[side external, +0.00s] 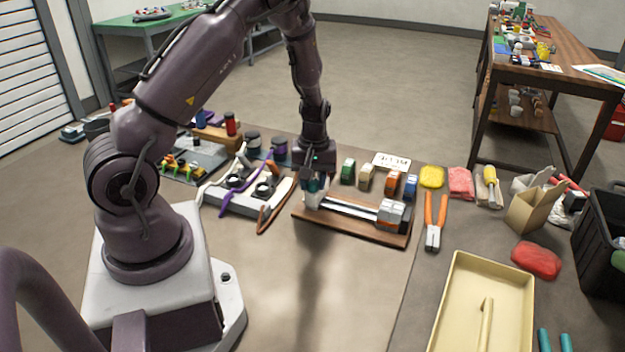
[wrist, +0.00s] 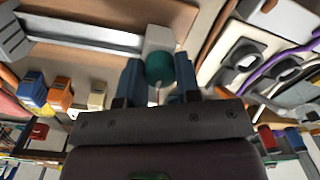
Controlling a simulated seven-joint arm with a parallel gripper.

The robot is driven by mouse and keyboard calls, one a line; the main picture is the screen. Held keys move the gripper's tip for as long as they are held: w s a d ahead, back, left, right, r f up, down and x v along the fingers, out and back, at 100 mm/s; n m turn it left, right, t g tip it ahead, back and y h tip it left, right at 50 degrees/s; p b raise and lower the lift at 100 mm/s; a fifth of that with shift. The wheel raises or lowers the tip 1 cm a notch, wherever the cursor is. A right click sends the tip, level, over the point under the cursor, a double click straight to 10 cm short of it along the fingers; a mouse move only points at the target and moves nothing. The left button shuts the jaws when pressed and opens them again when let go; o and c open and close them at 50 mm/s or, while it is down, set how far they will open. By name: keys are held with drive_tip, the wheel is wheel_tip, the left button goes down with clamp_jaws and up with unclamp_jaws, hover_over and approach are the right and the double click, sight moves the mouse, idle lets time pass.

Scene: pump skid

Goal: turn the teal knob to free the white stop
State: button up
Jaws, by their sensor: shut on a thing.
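The teal knob (wrist: 159,69) sits against a white block (wrist: 160,38), which looks like the stop, at one end of a pale rail (wrist: 85,38). My gripper (wrist: 158,62) has its two blue fingers on either side of the knob and is shut on it. In the side external view my gripper (side external: 315,184) points down at the left end of the wooden board (side external: 360,231), over the white block (side external: 312,201). There the fingers mostly hide the knob. A grey-white slider block (side external: 392,213) with orange on it sits at the rail's right end.
Several coloured blocks, including a green one (side external: 348,170), stand behind the board. A grey fixture with a purple cable (side external: 228,196) lies to the left. Orange-handled pliers (side external: 435,222) lie right of the board. A cream tray (side external: 450,300) is at front right.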

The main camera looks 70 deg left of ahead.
sight(314, 180)
idle(0.4)
drive_tip(key=o, duration=0.6)
drive_tip(key=shift+o, duration=0.2)
wheel_tip(314, 180, up, 13)
drive_tip(key=shift+w, duration=0.15)
drive_tip(key=s+d+r+m+t, duration=0.3)
drive_tip(key=s+d+r+m, duration=0.3)
drive_tip(key=d, duration=0.3)
drive_tip(key=s+d+r+m+t, duration=0.3)
drive_tip(key=s+d+r+m, duration=0.4)
drive_tip(key=d+r+m, duration=0.1)
drive_tip(key=shift+s+d+r, duration=0.15)
drive_tip(key=shift+d+r, duration=0.6)
drive_tip(key=shift+d, duration=0.45)
